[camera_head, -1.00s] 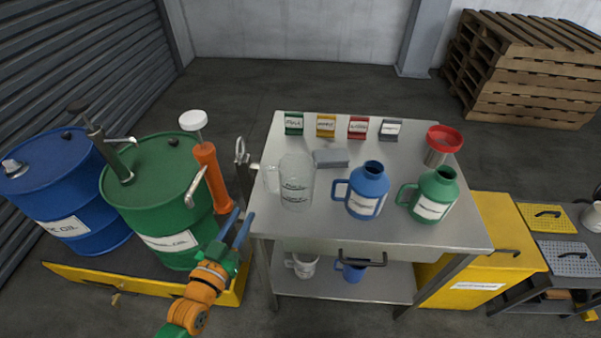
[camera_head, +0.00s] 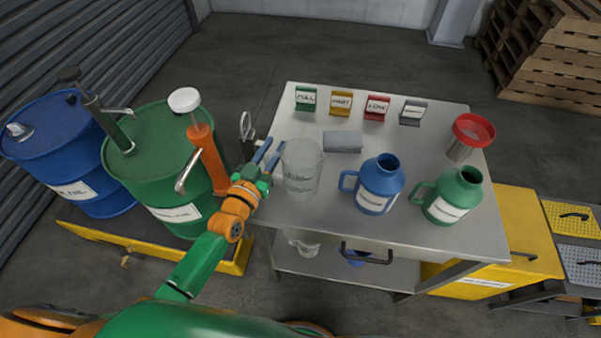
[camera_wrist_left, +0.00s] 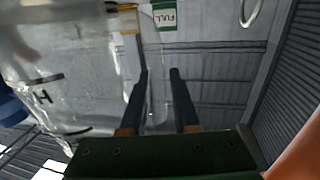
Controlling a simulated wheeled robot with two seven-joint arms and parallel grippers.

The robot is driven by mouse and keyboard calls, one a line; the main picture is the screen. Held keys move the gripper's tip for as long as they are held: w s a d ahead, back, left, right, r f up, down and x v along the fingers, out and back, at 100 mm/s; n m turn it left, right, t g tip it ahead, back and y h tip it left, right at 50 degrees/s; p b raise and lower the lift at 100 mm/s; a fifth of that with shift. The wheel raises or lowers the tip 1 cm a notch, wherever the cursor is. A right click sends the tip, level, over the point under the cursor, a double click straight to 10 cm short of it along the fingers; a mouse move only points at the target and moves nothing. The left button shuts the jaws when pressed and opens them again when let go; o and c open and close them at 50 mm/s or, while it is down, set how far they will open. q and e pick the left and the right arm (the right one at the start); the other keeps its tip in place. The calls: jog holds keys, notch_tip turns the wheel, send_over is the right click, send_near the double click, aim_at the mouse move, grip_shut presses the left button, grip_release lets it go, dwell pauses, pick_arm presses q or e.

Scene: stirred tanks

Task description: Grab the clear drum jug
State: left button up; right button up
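The clear jug (camera_head: 302,172) stands upright at the left side of the metal table, with dark markings on its wall. In the left wrist view its body (camera_wrist_left: 65,60) fills the left side. My left gripper (camera_head: 272,151) is at the jug's left, handle side, with its fingers apart. In the left wrist view the clear handle (camera_wrist_left: 157,95) shows between the two fingers, close to the left one; I cannot tell whether they touch. My right gripper is not in view.
A blue jug (camera_head: 377,185) and a green jug (camera_head: 450,196) stand right of the clear jug. A grey block (camera_head: 342,142) lies behind it. A red funnel (camera_head: 472,130) is at the back right.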

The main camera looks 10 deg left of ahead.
pick_arm(q)
jog(key=shift+s, duration=0.1)
grip_shut()
dwell(1.2)
